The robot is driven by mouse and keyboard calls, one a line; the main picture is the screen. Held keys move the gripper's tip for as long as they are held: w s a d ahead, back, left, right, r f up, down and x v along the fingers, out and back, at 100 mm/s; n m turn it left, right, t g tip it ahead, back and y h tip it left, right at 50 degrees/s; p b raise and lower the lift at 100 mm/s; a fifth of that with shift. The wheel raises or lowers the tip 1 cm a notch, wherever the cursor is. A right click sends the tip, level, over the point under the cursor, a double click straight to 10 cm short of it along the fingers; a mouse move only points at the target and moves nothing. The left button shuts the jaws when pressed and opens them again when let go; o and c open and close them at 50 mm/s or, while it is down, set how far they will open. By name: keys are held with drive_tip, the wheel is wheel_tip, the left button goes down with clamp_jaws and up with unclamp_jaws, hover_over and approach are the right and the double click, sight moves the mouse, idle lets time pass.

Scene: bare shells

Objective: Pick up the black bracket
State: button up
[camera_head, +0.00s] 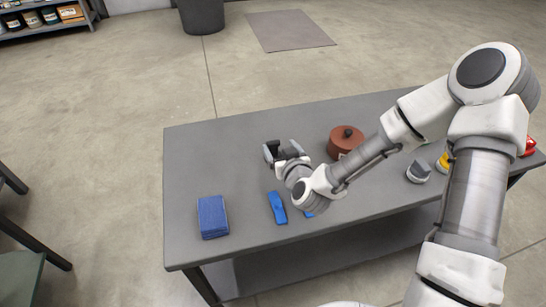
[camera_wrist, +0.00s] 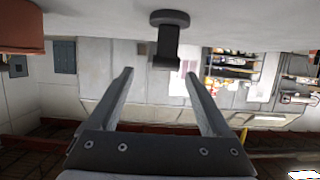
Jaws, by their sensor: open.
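The black bracket (camera_wrist: 168,38) shows at the top middle of the wrist view, with a wide flat end and a narrower stem. It lies just past my fingertips, in line with the gap between them, and seems clear of both fingers. In the head view a small dark part of the bracket (camera_head: 274,146) shows at my gripper (camera_head: 281,153), over the table; my fingers partly hide it. My gripper in the wrist view (camera_wrist: 160,76) is open, with nothing between the fingers.
On the grey table (camera_head: 190,160) are a brown lidded pot (camera_head: 343,141) right of my gripper, a blue box (camera_head: 212,216) and a blue item (camera_head: 278,208) nearer the front. A grey-and-white item (camera_head: 418,170) stands right, behind my arm. The table's left rear is clear.

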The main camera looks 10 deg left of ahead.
drive_tip(key=x, duration=0.2)
drive_tip(key=b+x, duration=0.1)
drive_tip(key=x, duration=0.2)
drive_tip(key=b+x, duration=0.1)
drive_tip(key=x, duration=0.2)
drive_tip(key=shift+s+a, duration=0.2)
drive_tip(key=shift+a, duration=0.15)
clamp_jaws()
